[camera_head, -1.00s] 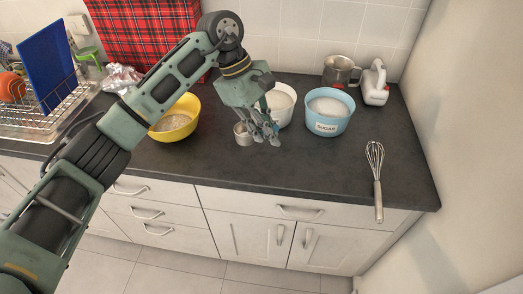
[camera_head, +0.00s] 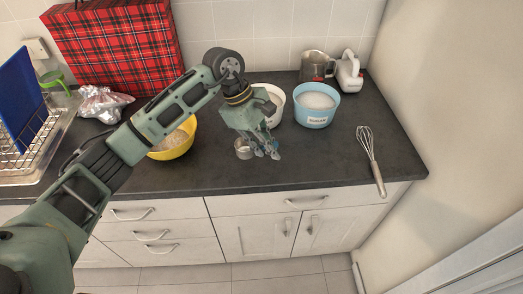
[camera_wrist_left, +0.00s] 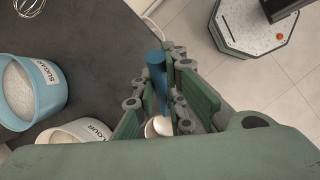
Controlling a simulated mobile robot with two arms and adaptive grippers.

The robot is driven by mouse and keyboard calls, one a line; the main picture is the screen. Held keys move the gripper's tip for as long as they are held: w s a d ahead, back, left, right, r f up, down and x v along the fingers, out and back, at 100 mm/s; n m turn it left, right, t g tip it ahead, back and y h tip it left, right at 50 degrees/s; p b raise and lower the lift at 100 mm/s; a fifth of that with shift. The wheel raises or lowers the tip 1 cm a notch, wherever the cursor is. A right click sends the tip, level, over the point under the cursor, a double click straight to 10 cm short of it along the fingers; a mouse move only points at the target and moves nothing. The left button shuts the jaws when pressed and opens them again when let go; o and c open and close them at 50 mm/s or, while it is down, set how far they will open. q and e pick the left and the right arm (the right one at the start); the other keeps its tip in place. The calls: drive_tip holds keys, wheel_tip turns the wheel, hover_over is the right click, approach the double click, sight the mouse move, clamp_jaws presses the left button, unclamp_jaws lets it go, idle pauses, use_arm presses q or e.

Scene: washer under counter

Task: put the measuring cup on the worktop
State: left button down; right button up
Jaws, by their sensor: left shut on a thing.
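The measuring cup (camera_head: 244,149) is a small metal cup at my left gripper's fingertips, low over the dark worktop (camera_head: 310,160). I cannot tell whether it touches the surface. My left gripper (camera_head: 262,150) is shut on it, in front of the white bowl. In the left wrist view a blue handle (camera_wrist_left: 157,80) runs between the fingers (camera_wrist_left: 165,105), and part of a pale, rounded cup (camera_wrist_left: 160,127) shows below it. The fingers and palm hide the rest. My right gripper is not in view.
The yellow bowl (camera_head: 178,148) is left of the gripper. The white flour bowl (camera_head: 272,102) and blue sugar bowl (camera_head: 316,106) are behind and right. A whisk (camera_head: 370,160) lies at the right, and a metal mug (camera_head: 315,65) stands behind. The worktop between gripper and whisk is clear.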

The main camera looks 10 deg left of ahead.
use_arm(q)
drive_tip(key=f+p, duration=0.1)
drive_tip(key=f, duration=0.1)
drive_tip(key=a+f+p, duration=0.1)
drive_tip(key=f, duration=0.1)
drive_tip(key=shift+a+f, duration=0.1)
drive_tip(key=shift+f, duration=0.25)
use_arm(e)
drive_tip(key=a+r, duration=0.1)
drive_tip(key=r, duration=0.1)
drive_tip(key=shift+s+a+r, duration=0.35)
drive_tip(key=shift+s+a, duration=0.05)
use_arm(q)
drive_tip(key=shift+f, duration=0.1)
drive_tip(key=shift+f, duration=0.1)
drive_tip(key=c, duration=1.8)
unclamp_jaws()
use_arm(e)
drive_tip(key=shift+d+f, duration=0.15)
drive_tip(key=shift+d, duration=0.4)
